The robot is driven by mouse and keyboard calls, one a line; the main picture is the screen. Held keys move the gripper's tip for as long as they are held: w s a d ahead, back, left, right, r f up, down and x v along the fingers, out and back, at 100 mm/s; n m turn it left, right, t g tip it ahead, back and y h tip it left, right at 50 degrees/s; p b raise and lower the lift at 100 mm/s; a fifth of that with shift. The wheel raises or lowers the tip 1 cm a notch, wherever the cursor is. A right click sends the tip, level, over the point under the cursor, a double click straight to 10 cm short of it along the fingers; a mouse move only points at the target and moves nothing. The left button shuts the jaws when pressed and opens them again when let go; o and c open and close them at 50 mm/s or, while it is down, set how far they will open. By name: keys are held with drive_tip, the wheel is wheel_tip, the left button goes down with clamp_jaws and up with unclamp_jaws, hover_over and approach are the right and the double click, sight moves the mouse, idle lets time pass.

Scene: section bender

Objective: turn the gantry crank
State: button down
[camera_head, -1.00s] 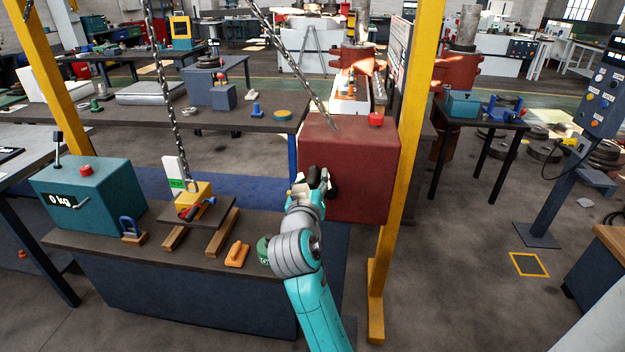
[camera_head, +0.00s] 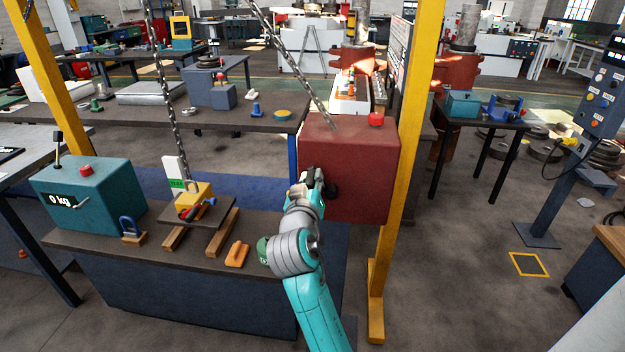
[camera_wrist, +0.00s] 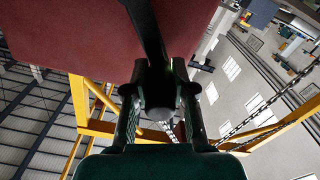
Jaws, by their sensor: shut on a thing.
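The gantry crank shows in the wrist view as a dark arm with a round grip (camera_wrist: 160,92) in front of the dark red winch box (camera_wrist: 70,35). My gripper (camera_wrist: 160,118) has a finger on each side of this grip and is shut on it. In the head view my gripper (camera_head: 312,178) is at the front of the red winch box (camera_head: 362,160). A dark part of the crank (camera_head: 332,190) shows just right of the fingers; the rest is hidden behind them. A chain (camera_head: 290,60) runs up from the box.
A yellow gantry post (camera_head: 400,150) stands just right of the box. A hanging chain (camera_head: 172,100) reaches a yellow block (camera_head: 195,193) on a dark plate. A teal box (camera_head: 90,195) reading "0 kg" sits left. Open floor lies at the right.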

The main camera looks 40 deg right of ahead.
wheel_tip(320, 180, down, 9)
drive_tip(key=w+a+n, duration=0.1)
drive_tip(key=w+n, duration=0.1)
drive_tip(key=n, duration=1.1)
drive_tip(key=shift+a, duration=0.35)
drive_tip(key=shift+f, duration=0.15)
drive_tip(key=c, duration=1)
unclamp_jaws()
drive_tip(key=shift+o, duration=0.2)
